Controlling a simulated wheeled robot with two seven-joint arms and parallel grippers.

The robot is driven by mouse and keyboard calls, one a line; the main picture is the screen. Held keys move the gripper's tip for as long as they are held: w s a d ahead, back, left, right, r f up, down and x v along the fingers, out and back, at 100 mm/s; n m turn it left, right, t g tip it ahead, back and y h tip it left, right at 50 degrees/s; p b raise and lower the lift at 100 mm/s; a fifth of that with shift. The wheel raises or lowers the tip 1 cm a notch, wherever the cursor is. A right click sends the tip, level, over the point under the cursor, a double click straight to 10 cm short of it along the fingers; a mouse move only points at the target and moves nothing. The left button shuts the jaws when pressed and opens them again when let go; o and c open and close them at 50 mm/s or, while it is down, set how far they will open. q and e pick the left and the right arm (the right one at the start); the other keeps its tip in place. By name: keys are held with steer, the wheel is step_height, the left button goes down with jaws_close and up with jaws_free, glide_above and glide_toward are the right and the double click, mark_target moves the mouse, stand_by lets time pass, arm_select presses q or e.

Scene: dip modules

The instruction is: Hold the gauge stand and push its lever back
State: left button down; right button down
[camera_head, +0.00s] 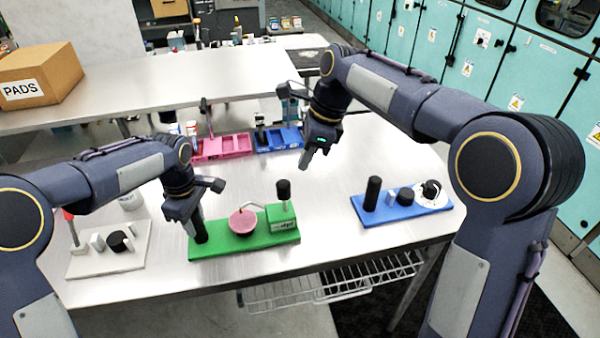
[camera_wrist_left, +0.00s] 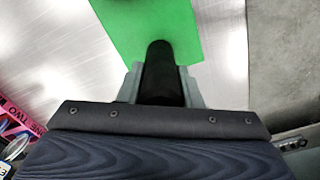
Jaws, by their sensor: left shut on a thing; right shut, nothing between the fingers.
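The gauge stand has a green base (camera_head: 222,249) on the table, with a pinkish-red round dish (camera_head: 242,222) in its middle. A green block at its right end carries the lever (camera_head: 284,194), a thin rod topped by a black knob. My left gripper (camera_head: 194,228) is shut on the black post (camera_wrist_left: 160,62) at the base's left end, and the post stands between its fingers in the left wrist view. My right gripper (camera_head: 307,162) is shut and empty, in the air behind and to the right of the lever, apart from it.
A blue stand (camera_head: 390,213) with black knobs sits to the right, and a white plate (camera_head: 95,262) with small parts to the left. A pink tray (camera_head: 222,150) and blue tray (camera_head: 278,142) lie behind. A PADS box (camera_head: 42,75) rests on the rear table.

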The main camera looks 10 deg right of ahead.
arm_select(q)
steer(key=shift+f, duration=0.1)
arm_select(e)
steer(key=v, duration=0.2)
steer(key=shift+r, duration=0.25)
arm_select(q)
steer(key=c, duration=0.9)
jaws_free()
steer(key=shift+c, duration=0.2)
steer(key=shift+r, duration=0.2)
arm_select(e)
steer(key=shift+r, duration=0.1)
arm_select(q)
steer(key=shift+r+p, duration=2.8)
steer(key=shift+r, duration=0.85)
arm_select(e)
steer(key=shift+r, duration=2.65)
